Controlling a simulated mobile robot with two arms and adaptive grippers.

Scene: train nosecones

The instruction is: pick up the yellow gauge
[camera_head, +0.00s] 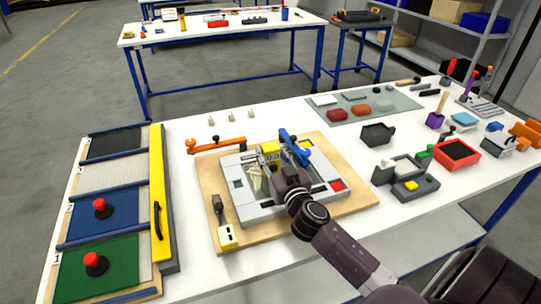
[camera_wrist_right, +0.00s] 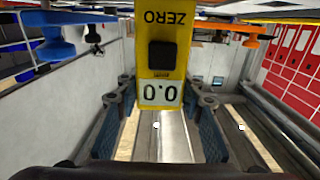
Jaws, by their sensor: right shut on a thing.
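The yellow gauge (camera_head: 268,148) is over the grey metal fixture (camera_head: 245,211) at the middle of the table. In the right wrist view the gauge (camera_wrist_right: 172,62) shows the word ZERO, a black button and a display reading 0.0. My right gripper (camera_head: 277,170) reaches in from the lower right and is shut on the gauge, with one finger on each side in the right wrist view (camera_wrist_right: 161,108). Whether the gauge touches the fixture is hard to tell. My left gripper is not in view.
The fixture sits on a wooden board (camera_head: 365,201) with an orange clamp (camera_head: 216,145) and a blue clamp (camera_head: 295,147). A yellow bar (camera_head: 158,180) and colored panels stand left. A red bin (camera_head: 457,153) and grey parts stand right. Bare table lies along the front.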

